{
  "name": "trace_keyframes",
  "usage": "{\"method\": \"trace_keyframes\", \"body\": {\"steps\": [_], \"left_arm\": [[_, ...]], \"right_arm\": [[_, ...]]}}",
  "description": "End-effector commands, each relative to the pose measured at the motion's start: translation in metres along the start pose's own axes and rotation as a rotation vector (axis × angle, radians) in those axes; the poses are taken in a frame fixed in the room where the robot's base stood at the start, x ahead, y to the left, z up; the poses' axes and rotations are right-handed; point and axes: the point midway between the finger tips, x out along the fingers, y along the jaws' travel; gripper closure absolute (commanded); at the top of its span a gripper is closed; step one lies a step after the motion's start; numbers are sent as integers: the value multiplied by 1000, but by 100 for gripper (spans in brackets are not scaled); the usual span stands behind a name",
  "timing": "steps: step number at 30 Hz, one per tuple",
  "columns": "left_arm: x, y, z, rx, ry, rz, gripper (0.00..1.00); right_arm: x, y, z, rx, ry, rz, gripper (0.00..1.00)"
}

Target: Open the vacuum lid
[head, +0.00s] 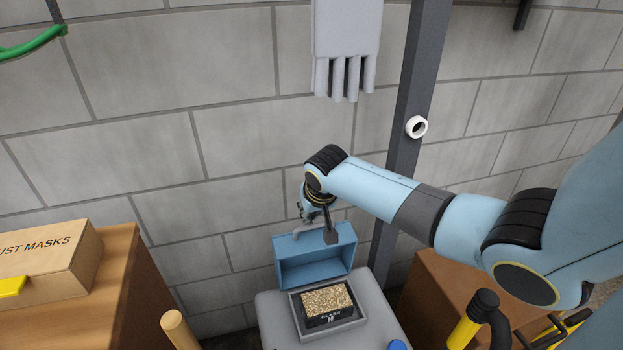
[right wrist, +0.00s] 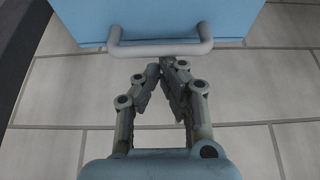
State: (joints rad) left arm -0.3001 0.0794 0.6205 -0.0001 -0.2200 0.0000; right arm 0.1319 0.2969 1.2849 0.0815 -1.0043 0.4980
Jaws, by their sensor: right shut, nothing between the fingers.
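The blue vacuum lid (head: 312,262) stands raised at the back of a grey box, its hollow inside facing me. The box (head: 358,322) is open, and a block with a speckled tan top (head: 325,299) and black sides lies in it. The lid's grey handle (head: 307,229) is at its top edge, partly hidden by my arm. In the right wrist view the handle (right wrist: 160,48) spans the blue lid (right wrist: 180,18). My right gripper (right wrist: 167,66) is shut and empty, its fingertips right by the handle's bar. It also shows in the head view (head: 328,232). My left gripper is out of view.
A cardboard box of dust masks (head: 45,262) sits on a brown cabinet (head: 118,272) at left. A dark post (head: 405,150) with a white ring (head: 417,127) stands behind my right arm. Grey gloves (head: 346,45) hang on the block wall. Another brown cabinet (head: 430,290) is at right.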

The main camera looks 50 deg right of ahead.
Motion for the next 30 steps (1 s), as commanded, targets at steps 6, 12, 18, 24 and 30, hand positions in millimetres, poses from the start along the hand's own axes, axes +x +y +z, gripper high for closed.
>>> {"method": "trace_keyframes", "body": {"steps": [6, 12, 18, 24, 30], "left_arm": [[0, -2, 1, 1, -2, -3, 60], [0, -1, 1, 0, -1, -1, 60], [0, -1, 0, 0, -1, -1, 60], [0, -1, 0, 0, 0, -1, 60], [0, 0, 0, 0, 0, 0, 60]], "right_arm": [[-6, 0, 0, 0, 0, 0, 100], [-38, 1, 0, -3, 3, 0, 100], [-82, 0, -1, -2, 3, -1, 100], [-112, 0, -1, -1, 2, 0, 100], [-120, 0, 0, 0, 0, 1, 100]]}}
